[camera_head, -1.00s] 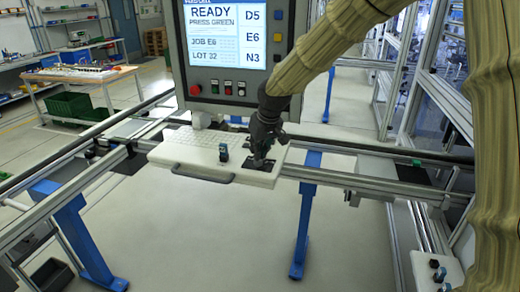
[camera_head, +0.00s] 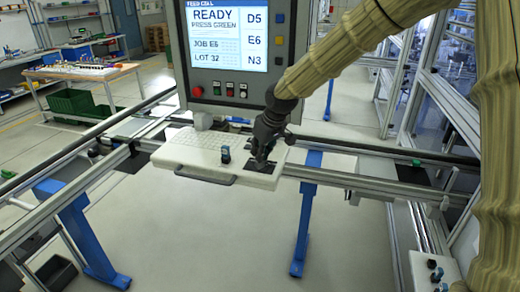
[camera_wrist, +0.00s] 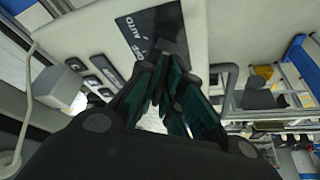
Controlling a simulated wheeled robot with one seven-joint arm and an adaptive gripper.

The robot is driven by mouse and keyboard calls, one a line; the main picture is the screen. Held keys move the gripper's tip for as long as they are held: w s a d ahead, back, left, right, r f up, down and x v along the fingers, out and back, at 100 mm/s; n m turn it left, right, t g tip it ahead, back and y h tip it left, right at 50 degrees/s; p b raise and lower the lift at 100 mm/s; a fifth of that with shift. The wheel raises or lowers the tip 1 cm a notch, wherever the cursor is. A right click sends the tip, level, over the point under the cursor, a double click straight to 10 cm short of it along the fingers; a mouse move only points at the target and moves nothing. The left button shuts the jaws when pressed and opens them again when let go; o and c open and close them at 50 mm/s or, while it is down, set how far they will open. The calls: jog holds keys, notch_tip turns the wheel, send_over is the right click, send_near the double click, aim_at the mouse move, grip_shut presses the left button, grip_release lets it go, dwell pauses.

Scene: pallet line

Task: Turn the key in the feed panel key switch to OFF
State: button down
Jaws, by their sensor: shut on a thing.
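The feed panel has a white ledge (camera_head: 195,160) with a keyboard, below a screen (camera_head: 228,36) reading "READY PRESS GREEN". The dark key switch plate (camera_head: 258,177) lies on the ledge's right end. In the wrist view the plate (camera_wrist: 148,27) shows the word AUTO and part of another word, covered by a finger. My gripper (camera_head: 262,162) points down onto the plate, and in the wrist view its fingers (camera_wrist: 167,58) are closed together at the plate. The key is hidden between the fingertips, so its angle cannot be read.
A dark upright knob (camera_head: 224,154) stands on the ledge left of my gripper. A red button (camera_head: 197,92) and several small switches sit below the screen. A grey handle (camera_head: 205,177) runs along the ledge's front. Metal rails (camera_head: 345,181) extend right.

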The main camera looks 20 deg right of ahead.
jog(key=shift+n+p, duration=0.7)
jog(key=n+g+y, duration=0.1)
jog(key=n, duration=0.2)
jog(key=shift+d+n+y, duration=0.1)
jog(key=shift+n+y, duration=0.2)
jog(key=shift+n, duration=0.1)
jog(key=c, duration=2)
grip_release()
jog(key=o, duration=0.5)
jog(key=shift+d, duration=0.1)
jog(key=o, duration=0.5)
jog(key=shift+r, duration=0.1)
jog(key=shift+r, duration=3.4)
